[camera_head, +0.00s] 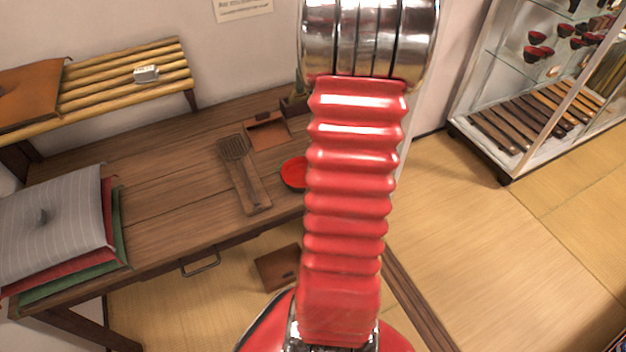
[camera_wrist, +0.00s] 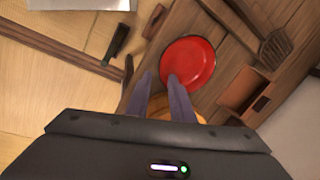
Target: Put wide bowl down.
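A round red dish (camera_head: 294,173), likely the wide bowl, shows at the right part of the wooden table, partly hidden behind my arm. In the wrist view the red dish (camera_wrist: 190,62) appears whole apart from its lower left edge, which a fingertip overlaps. It seems to rest on the table. My gripper (camera_wrist: 160,78) has its two fingers apart, with the dish's left rim near the tips; contact is not clear. An orange-yellow thing (camera_wrist: 198,117) shows behind the fingers, mostly hidden. My gripper is hidden in the head view.
A slotted wooden spatula (camera_head: 240,172) and a wooden box (camera_head: 267,133) lie on the table (camera_head: 165,185). Stacked cushions (camera_head: 55,225) sit at the left. A slatted shelf (camera_head: 120,80) stands behind. A glass display case (camera_head: 540,100) is at the right. The table's middle left is bare.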

